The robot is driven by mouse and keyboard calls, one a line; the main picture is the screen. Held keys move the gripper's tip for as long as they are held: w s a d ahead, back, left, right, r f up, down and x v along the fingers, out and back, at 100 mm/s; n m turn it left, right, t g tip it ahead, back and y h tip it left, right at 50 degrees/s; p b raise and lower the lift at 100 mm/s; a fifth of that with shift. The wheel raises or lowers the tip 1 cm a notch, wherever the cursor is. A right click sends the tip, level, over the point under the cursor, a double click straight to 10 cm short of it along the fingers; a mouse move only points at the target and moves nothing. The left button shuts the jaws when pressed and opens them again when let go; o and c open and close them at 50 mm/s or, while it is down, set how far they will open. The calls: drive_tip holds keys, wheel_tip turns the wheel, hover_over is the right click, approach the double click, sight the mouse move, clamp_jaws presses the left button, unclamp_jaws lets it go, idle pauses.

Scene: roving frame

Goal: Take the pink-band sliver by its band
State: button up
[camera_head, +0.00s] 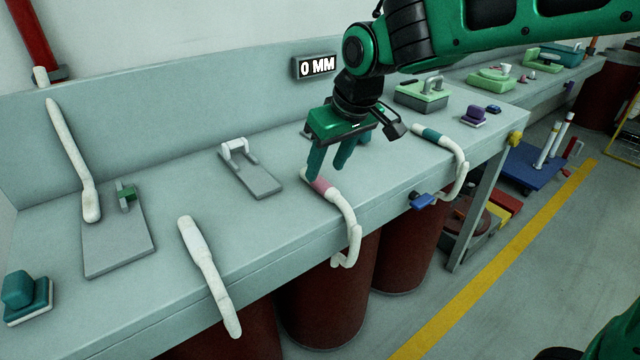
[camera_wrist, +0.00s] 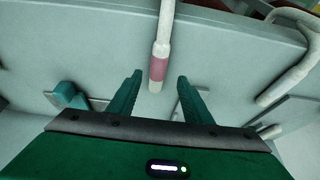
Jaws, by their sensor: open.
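The pink-band sliver is a white, bent rod (camera_head: 344,212) with a dusty pink band (camera_head: 319,185) near its far end. It lies on the grey bench, its hooked end hanging over the front edge. My gripper (camera_head: 326,172) is open, with teal fingers pointing down at the band. In the wrist view the pink band (camera_wrist: 158,68) sits between the two spread finger tips, with a gap on each side. The rod runs away from my gripper there. I cannot tell whether the fingertips are down at the band's height.
A teal-band white rod (camera_head: 430,133) lies to the right, also over the edge. A plain white rod (camera_head: 208,270) lies to the left. A grey plate with a white handle (camera_head: 250,172) stands between. A display (camera_head: 317,66) reads 0 MM.

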sight(321, 179)
drive_tip(key=shift+w+x, duration=0.15)
drive_tip(key=shift+x, duration=1.2)
drive_tip(key=shift+w+x, duration=0.15)
drive_tip(key=shift+x, duration=1.2)
drive_tip(key=shift+d+r, duration=0.1)
drive_tip(key=shift+d, duration=0.05)
drive_tip(key=c, duration=1.1)
